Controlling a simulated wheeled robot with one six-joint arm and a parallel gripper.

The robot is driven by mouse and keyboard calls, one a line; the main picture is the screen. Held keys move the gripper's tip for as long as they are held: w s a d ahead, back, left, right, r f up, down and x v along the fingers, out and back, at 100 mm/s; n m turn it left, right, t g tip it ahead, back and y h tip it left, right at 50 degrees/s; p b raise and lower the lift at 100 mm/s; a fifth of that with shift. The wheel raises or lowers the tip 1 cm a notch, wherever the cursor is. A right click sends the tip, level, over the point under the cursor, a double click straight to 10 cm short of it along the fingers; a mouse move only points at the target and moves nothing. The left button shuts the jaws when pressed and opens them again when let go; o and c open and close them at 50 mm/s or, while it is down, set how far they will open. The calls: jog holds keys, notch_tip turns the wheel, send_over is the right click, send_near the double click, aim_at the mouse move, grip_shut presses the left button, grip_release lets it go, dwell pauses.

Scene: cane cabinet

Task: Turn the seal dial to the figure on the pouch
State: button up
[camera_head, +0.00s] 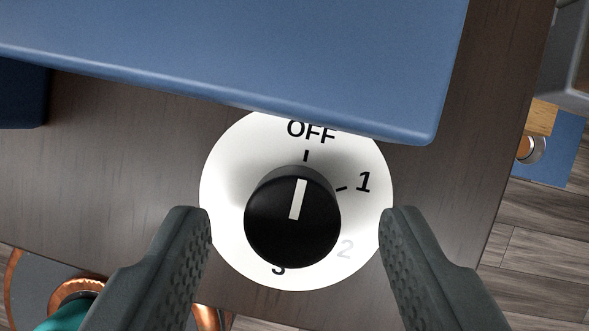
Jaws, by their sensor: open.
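The seal dial is a black round knob (292,222) with a white pointer line, set on a white disc (228,165) marked OFF, 1, 2 and 3. The pointer aims up at OFF. The 2 looks faint, and the 3 is partly covered by the knob. My gripper (295,222) is open, with one dark ridged finger on each side of the knob and a gap between each finger and the knob. The pouch with its figure cannot be made out in this view.
A blue casing (250,60) overhangs the top of the disc. The dial is on a dark wood-grain surface (110,165). A teal object (70,314) with copper-coloured parts is at the lower left. Wooden flooring (545,235) and a grey object (572,55) show at right.

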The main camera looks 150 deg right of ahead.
jog(key=shift+w+a+f, duration=0.15)
jog(key=shift+a+f, duration=0.05)
jog(key=shift+f, duration=0.45)
jog(key=shift+c, duration=0.4)
jog(key=c, duration=0.9)
jog(key=shift+m, duration=0.4)
jog(key=m+h, duration=0.1)
jog(key=m, duration=0.1)
jog(key=m+t+h, duration=0.1)
jog(key=m, duration=0.2)
jog(key=shift+a, duration=0.15)
jog(key=m+h, duration=0.1)
jog(key=m, duration=0.2)
jog(key=m+h, duration=0.1)
jog(key=m, duration=0.1)
jog(key=shift+a+m+t, duration=0.1)
jog(key=shift+m+t, duration=0.3)
jog(key=shift+m, duration=0.3)
